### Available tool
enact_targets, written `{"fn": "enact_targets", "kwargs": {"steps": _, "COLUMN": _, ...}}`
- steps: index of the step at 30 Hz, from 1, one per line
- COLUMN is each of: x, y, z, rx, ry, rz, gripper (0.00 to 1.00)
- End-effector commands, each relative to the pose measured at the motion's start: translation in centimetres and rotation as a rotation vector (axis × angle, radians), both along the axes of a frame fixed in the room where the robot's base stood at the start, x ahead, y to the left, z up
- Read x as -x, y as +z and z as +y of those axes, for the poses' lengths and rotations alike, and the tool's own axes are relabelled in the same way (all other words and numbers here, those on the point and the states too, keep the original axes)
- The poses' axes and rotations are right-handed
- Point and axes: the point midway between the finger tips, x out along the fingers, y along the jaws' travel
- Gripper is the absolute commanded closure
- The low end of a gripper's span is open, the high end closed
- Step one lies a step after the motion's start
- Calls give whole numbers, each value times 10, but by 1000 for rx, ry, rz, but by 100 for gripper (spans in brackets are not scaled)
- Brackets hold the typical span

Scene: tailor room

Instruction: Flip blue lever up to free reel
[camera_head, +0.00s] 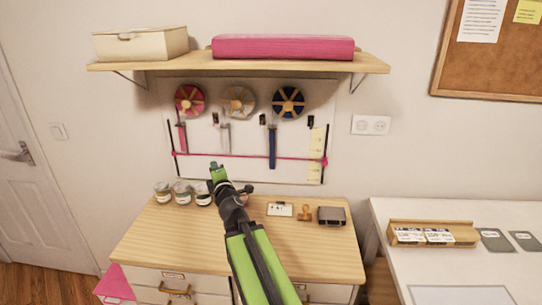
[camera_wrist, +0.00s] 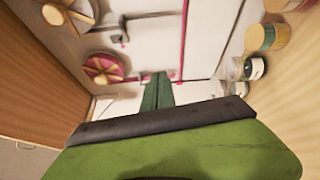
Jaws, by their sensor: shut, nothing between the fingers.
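The blue lever (camera_head: 272,147) hangs straight down on the white wall panel in the head view, its lower end by a pink cord (camera_head: 245,157). The blue reel (camera_head: 288,102) with wooden spokes is above it. My gripper (camera_head: 215,170) is shut and empty, in front of the panel, lower than the levers and left of the blue one. Its closed fingers also show in the wrist view (camera_wrist: 157,90). I cannot make out the blue lever in the wrist view.
A pink reel (camera_head: 190,100) and a pale reel (camera_head: 238,101) hang left of the blue one, with a pink lever (camera_head: 182,137) and a pale lever (camera_head: 225,135) below. A shelf (camera_head: 240,64) overhangs them. Jars (camera_head: 163,192) stand on the wooden cabinet top (camera_head: 165,235).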

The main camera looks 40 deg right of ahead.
Motion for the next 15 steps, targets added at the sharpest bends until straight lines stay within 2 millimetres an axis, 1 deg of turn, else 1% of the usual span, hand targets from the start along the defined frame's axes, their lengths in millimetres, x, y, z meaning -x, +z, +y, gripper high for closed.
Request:
{"fn": "enact_targets", "kwargs": {"steps": 1, "x": -6, "y": -26, "z": 36, "rx": -181, "ry": -32, "rz": 62, "gripper": 100}}
{"fn": "enact_targets", "kwargs": {"steps": 2, "x": -5, "y": -45, "z": 51, "rx": -297, "ry": -68, "rz": 109, "gripper": 100}}
{"fn": "enact_targets", "kwargs": {"steps": 3, "x": 1, "y": -73, "z": 70, "rx": -452, "ry": -124, "rz": 181, "gripper": 100}}
{"fn": "enact_targets", "kwargs": {"steps": 5, "x": 19, "y": -117, "z": 100, "rx": -676, "ry": -227, "rz": 308, "gripper": 100}}
{"fn": "enact_targets", "kwargs": {"steps": 6, "x": 37, "y": -146, "z": 119, "rx": -817, "ry": -310, "rz": 403, "gripper": 100}}
{"fn": "enact_targets", "kwargs": {"steps": 8, "x": 71, "y": -183, "z": 144, "rx": -1005, "ry": -453, "rz": 542, "gripper": 100}}
{"fn": "enact_targets", "kwargs": {"steps": 9, "x": 95, "y": -202, "z": 157, "rx": -1108, "ry": -554, "rz": 628, "gripper": 100}}
{"fn": "enact_targets", "kwargs": {"steps": 12, "x": 148, "y": -228, "z": 183, "rx": -1278, "ry": -777, "rz": 798, "gripper": 100}}
{"fn": "enact_targets", "kwargs": {"steps": 15, "x": 186, "y": -237, "z": 197, "rx": -1360, "ry": -947, "rz": 898, "gripper": 100}}
